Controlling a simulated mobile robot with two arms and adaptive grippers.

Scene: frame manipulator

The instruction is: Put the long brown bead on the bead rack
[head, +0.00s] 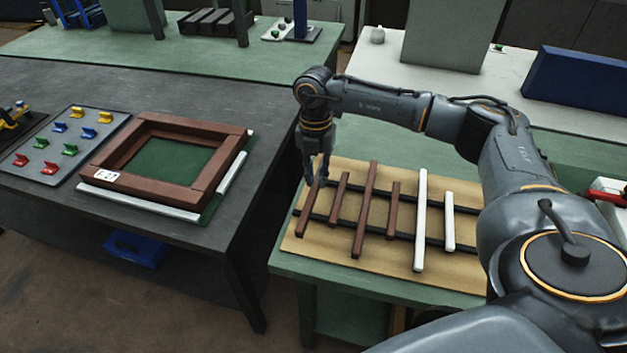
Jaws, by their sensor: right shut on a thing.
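The bead rack (380,263) is a tan board with two black rails on the green table. Several brown and white beads lie across its rails. My right gripper (317,180) is at the rack's left end, shut on the far end of the leftmost long brown bead (305,217). That bead lies across or just over the rails; I cannot tell if it touches them. Another long brown bead (364,215) lies further right, between two shorter brown ones (339,198) (393,210). Two white beads (420,225) (449,222) lie at the right. My left gripper is not in view.
A brown frame (112,196) with a green panel stands on the dark table at left. White strips (150,208) lie along its front and right sides. A grey board (35,160) holds several coloured clips. A gap separates the dark and green tables.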

